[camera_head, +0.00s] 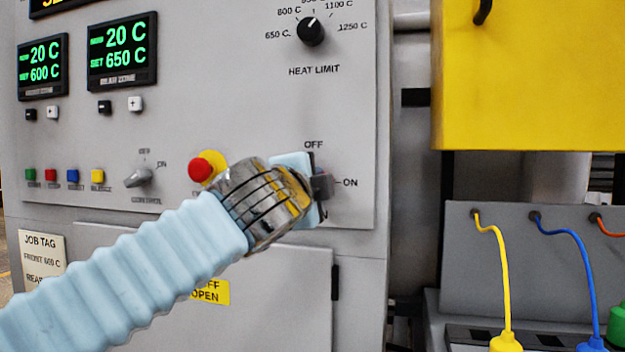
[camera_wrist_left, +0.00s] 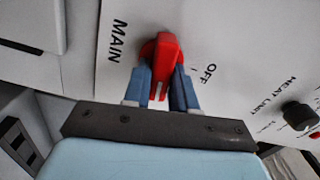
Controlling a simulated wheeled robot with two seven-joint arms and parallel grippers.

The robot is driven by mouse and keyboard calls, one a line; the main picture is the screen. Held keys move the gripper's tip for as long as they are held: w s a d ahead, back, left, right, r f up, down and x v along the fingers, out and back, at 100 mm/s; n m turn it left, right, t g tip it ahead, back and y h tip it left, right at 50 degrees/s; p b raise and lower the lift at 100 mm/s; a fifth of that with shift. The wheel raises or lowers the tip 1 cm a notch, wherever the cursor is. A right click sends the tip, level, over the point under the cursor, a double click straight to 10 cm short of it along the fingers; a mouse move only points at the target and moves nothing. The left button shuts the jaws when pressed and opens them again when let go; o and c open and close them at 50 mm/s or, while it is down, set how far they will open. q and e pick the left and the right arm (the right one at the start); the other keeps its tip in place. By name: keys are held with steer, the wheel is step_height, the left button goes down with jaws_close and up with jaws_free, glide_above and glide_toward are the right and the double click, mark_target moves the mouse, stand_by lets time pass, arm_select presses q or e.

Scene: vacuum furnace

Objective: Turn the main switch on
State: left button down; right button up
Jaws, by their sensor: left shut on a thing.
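The main switch is a red handle (camera_wrist_left: 163,62) on the grey panel, between the "MAIN" and "OFF" labels in the wrist view. My left gripper (camera_wrist_left: 160,84) is shut on this handle, one finger on each side. In the head view my left gripper (camera_head: 316,182) is against the panel between the "OFF" label (camera_head: 314,145) above and the "ON" label (camera_head: 350,183) at right, and it hides the switch. I cannot tell exactly which mark the handle points at. My right gripper is not in view.
A red emergency button (camera_head: 200,169) on yellow is just left of my gripper. The heat limit knob (camera_head: 311,32) is above, and the control knob (camera_head: 138,178) is farther left. A yellow box (camera_head: 528,80) and several cables stand right of the panel.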

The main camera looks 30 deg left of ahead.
arm_select(q)
steer(key=shift+f+m, duration=0.1)
steer(key=shift+m, duration=0.8)
steer(key=c, duration=1)
jaws_free()
steer(key=v, duration=1.4)
steer(key=shift+b, duration=0.45)
